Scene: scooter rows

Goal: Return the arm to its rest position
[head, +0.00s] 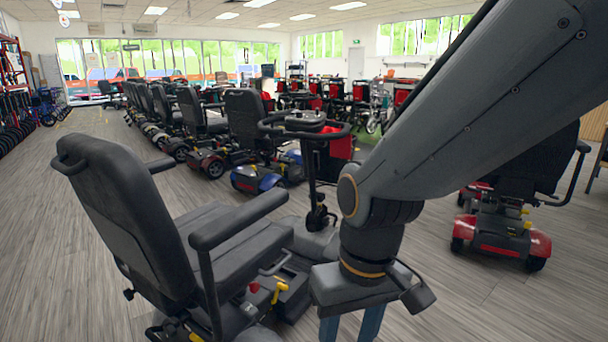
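My arm (450,110) reaches in from the upper right and bends down at the middle of the head view. My gripper (350,330) points down at the bottom edge, with two blue fingers apart and a gap between them. The fingertips are cut off by the frame, and I see nothing held in the visible part. The gripper is in front of and to the right of the nearest scooter's black seat (125,225). I cannot tell whether it touches that scooter.
The near scooter's armrest (235,220) and tiller (310,125) stand close left of my arm. A red scooter (500,235) is at right. More scooters (200,125) line up behind. Open wood-look floor (50,220) lies at left.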

